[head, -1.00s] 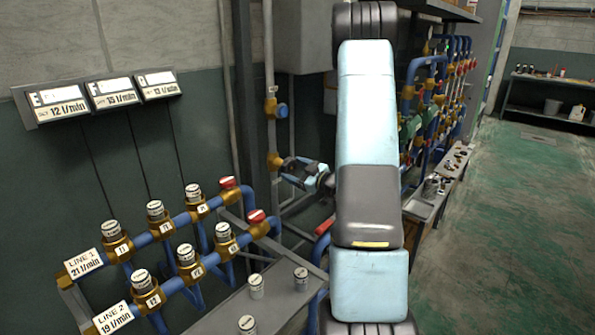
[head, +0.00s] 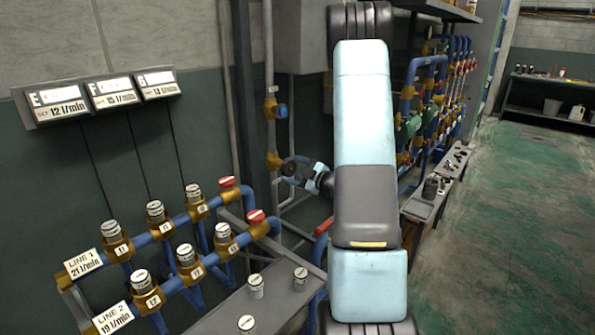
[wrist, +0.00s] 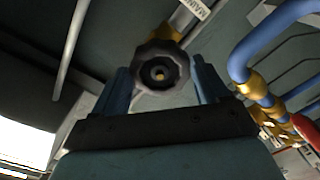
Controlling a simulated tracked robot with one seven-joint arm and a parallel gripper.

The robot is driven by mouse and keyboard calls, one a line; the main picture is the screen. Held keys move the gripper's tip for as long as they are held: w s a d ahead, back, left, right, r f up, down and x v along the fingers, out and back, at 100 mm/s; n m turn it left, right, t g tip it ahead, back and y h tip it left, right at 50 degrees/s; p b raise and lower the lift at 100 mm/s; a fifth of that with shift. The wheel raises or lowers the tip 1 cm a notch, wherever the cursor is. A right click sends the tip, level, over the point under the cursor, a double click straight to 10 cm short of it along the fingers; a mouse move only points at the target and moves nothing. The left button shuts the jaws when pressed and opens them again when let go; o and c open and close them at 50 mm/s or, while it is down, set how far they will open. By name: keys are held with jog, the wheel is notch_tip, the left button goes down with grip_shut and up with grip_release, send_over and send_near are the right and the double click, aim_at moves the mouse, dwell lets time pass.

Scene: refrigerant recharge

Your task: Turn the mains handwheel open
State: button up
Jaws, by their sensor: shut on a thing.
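The mains handwheel (wrist: 160,74) is a dark, scalloped wheel with a small brass centre, facing the wrist camera on a brass fitting. My gripper (wrist: 162,80) is shut on it, with one blue finger at each side of the rim. In the head view my gripper (head: 296,168) is small and far off, at the vertical pipe by the wall. The wheel is hard to make out there behind the fingers. A white label (wrist: 197,9), partly cut off by the frame edge, stands just above the wheel.
Blue pipes with brass fittings (wrist: 262,95) run close to the right of the wheel. A second blue-handled valve (head: 281,111) sits higher on the wall pipe. The LINE 1 and LINE 2 manifolds (head: 175,228) stand at front left. Open floor (head: 500,230) lies at right.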

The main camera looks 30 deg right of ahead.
jog(key=shift+d, duration=0.2)
jog(key=n, duration=0.4)
jog(key=shift+r+n, duration=0.1)
jog(key=shift+n, duration=0.3)
jog(key=n, duration=0.4)
jog(key=shift+n, duration=0.3)
jog(key=o, duration=0.8)
jog(key=shift+o, duration=1.2)
jog(key=shift+a, duration=0.1)
